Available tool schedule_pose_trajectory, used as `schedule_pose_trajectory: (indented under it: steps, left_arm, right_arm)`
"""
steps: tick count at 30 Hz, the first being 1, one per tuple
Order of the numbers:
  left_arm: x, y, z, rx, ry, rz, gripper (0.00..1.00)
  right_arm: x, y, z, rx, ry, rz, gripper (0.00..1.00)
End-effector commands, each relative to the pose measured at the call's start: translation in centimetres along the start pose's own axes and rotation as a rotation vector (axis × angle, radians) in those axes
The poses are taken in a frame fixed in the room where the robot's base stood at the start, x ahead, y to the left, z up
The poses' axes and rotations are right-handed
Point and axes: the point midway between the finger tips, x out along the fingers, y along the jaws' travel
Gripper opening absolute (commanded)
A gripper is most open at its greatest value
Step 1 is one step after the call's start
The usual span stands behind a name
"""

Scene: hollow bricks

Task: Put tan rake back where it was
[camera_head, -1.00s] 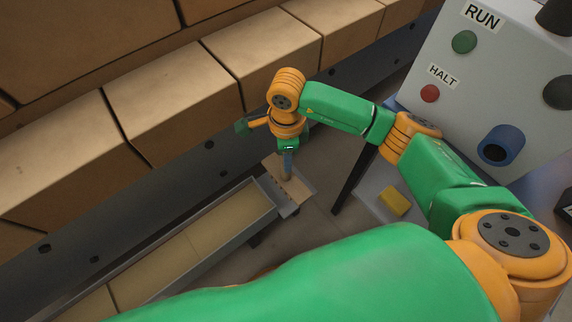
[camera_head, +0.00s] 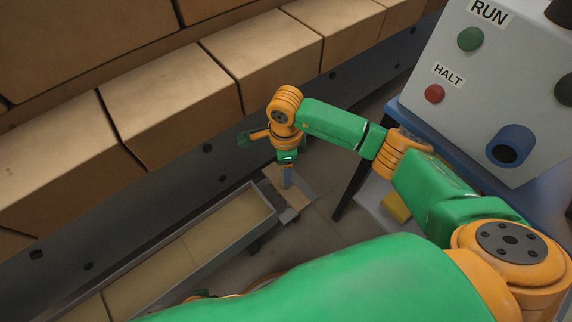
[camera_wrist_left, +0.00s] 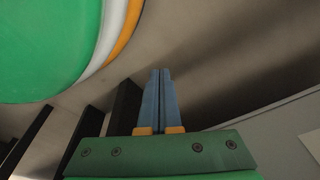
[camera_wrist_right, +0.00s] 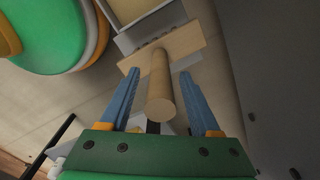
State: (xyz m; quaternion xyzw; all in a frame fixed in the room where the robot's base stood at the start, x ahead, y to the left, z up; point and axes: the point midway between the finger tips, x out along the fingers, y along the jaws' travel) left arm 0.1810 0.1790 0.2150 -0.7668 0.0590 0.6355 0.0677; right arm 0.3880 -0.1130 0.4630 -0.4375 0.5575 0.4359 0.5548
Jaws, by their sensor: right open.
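The tan rake (camera_wrist_right: 160,98) shows in the right wrist view, with a round handle pointing toward the camera and a flat, wide head beyond it. Its head also shows in the head view (camera_head: 293,203), at the end of a grey trough. My right gripper (camera_wrist_right: 160,73) is open, with one blue finger on each side of the handle; gaps show between the fingers and the handle. In the head view the right gripper (camera_head: 287,176) points down over the rake. My left gripper (camera_wrist_left: 158,72) is shut with its fingers together and nothing visible between them.
The trough (camera_head: 262,210) holds pale material. Large tan bricks (camera_head: 170,105) line a dark rail (camera_head: 180,172) behind it. A control box (camera_head: 500,95) with RUN and HALT buttons stands at right, beside a yellow block (camera_head: 396,207). My green arm link fills the lower foreground.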

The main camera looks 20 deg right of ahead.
Motion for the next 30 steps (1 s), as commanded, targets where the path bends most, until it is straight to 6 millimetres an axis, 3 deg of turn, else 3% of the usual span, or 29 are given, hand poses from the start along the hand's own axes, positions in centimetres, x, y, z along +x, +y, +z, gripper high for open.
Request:
schedule_pose_trajectory:
  steps: [4,9,15,19,30]
  left_arm:
    - [-0.3,-0.2,0.5,0.002,-0.005,-0.003,0.00]
    - [-0.7,-1.0,1.7,0.004,-0.010,-0.016,0.00]
    - [-0.8,-1.6,2.8,0.005,-0.012,-0.026,0.00]
    - [-0.8,-1.8,3.1,0.006,-0.012,-0.029,0.00]
    - [-0.7,-1.9,3.1,0.005,-0.011,-0.030,0.00]
  right_arm:
    - [-1.5,-0.1,0.1,-0.001,-0.002,-0.003,0.63]
    - [-6.6,-0.1,0.0,-0.001,-0.001,-0.006,0.63]
    - [-11.1,-0.1,0.0,0.000,-0.001,-0.004,0.63]
    - [-12.2,-0.1,0.0,0.000,-0.001,-0.003,0.63]
    - [-12.3,0.0,0.0,0.000,0.000,0.000,0.63]
